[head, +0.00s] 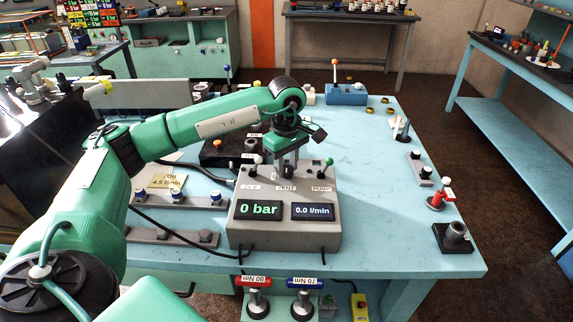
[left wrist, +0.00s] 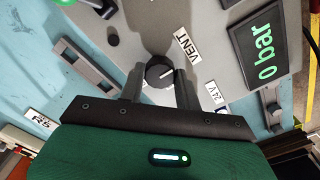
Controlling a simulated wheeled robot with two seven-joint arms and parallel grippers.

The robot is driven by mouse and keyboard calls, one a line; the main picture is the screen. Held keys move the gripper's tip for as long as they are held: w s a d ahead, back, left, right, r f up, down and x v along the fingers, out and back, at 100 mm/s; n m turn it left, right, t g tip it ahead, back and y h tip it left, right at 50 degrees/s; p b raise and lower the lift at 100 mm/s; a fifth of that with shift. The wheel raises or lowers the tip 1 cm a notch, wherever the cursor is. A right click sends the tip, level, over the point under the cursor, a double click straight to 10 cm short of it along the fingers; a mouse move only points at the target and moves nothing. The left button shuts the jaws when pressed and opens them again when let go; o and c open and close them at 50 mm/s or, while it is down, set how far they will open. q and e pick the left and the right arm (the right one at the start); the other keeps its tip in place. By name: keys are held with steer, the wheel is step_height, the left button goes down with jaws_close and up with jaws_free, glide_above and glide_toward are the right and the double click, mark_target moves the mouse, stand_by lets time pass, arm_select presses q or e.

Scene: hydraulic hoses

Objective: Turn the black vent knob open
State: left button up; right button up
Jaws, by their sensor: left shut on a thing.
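The black vent knob (left wrist: 159,72) sits on the grey control box (head: 243,240), beside the VENT label (left wrist: 188,48). A pale mark line on the knob shows in the left wrist view. My left gripper (left wrist: 160,78) has one finger on each side of the knob and is shut on it. In the head view my left gripper (head: 288,168) points down at the top of the box and mostly hides the knob. The box displays read 0 bar (head: 259,209) and 0.0 l/min (head: 312,211). My right gripper is not in view.
A green-topped lever (head: 328,163) stands at the PUMP label, right of the gripper. Hose fittings on a rail (head: 176,198) lie left of the box. Several fittings stand along the table's right side. The blue tabletop (head: 385,225) right of the box is clear.

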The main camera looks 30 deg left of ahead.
arm_select(q)
steer(key=o, duration=1)
steer(key=shift+c, duration=0.2)
